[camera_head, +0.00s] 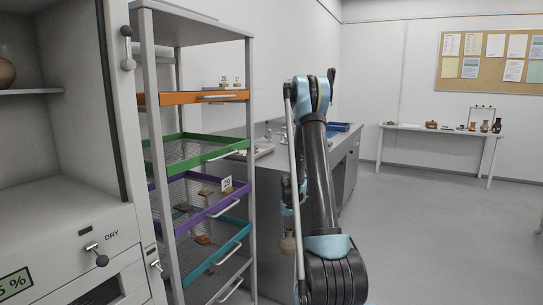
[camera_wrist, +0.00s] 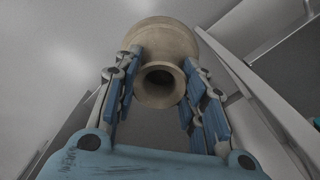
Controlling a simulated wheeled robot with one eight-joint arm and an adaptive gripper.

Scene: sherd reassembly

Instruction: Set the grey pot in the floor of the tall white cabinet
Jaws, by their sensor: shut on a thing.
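My gripper (camera_wrist: 162,64) is shut on a grey-beige pot (camera_wrist: 160,36), with a blue-padded finger on each side of its neck. In the wrist view the pot's round dark mouth faces the camera. In the head view the pot (camera_head: 288,245) shows only partly beside my arm, which hides most of the gripper. The tall white cabinet (camera_head: 120,225) stands at the left of the head view. Its upper compartment is open, with a bare floor (camera_head: 50,228) and a shelf (camera_head: 30,91) above. The pot is outside the cabinet, to its right.
A brown vessel (camera_head: 6,72) stands on the cabinet shelf. A rack (camera_head: 248,140) with coloured trays holding sherds stands between the cabinet and my arm. A grey counter (camera_head: 345,150) is behind my arm. The floor at right is clear, with a white table (camera_head: 440,131) far back.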

